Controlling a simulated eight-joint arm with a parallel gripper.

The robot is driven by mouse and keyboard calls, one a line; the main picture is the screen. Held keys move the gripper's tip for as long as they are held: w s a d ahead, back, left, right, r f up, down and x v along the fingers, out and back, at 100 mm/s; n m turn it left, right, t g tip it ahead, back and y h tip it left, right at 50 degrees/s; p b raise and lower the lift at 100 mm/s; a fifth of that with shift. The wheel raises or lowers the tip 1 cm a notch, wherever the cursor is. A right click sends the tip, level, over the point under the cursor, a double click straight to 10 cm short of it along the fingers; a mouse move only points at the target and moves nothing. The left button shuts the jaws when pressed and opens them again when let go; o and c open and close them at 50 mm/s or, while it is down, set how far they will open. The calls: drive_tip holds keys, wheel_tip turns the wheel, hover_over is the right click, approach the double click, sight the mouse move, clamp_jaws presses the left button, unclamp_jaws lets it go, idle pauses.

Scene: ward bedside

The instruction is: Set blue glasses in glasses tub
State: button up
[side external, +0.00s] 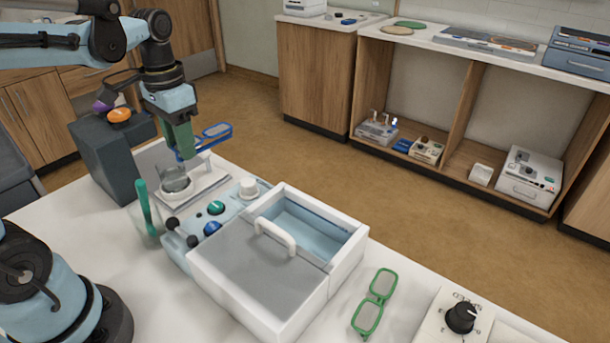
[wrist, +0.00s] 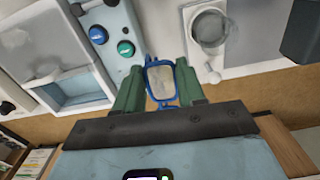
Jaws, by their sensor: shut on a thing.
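The blue glasses (side external: 214,131) are held between the green fingers of my gripper (side external: 184,150), above the back left of the white table. In the wrist view the blue glasses (wrist: 160,83) show a blue-rimmed lens between the fingers of my gripper (wrist: 160,90). A white tub (side external: 343,268) stands to the right in the side view, apart from my gripper. A grey lid (side external: 245,262) with a white handle covers its near left part, and the light-blue inside shows at its far right part. I cannot read a label on it.
Green glasses (side external: 375,300) lie right of the tub, near a dial box (side external: 455,318). A control panel with knobs (side external: 212,225) sits left of the tub. A cup (side external: 175,180) stands on a white device under my gripper, with a dark box (side external: 112,160) beside it.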

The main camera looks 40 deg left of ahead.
drive_tip(key=shift+d+r, duration=0.15)
drive_tip(key=shift+r, duration=0.35)
drive_tip(key=w+d+m, duration=0.3)
drive_tip(key=d+m, duration=0.6)
drive_tip(key=w+d+m, duration=0.3)
drive_tip(key=d+m, duration=0.6)
drive_tip(key=shift+n, duration=0.3)
drive_tip(key=shift+w+f, duration=0.2)
drive_tip(key=shift+f, duration=6.4)
drive_tip(key=shift+w+f, duration=0.1)
drive_tip(key=shift+f, duration=0.4)
drive_tip(key=o, duration=1.2)
drive_tip(key=shift+o, duration=0.2)
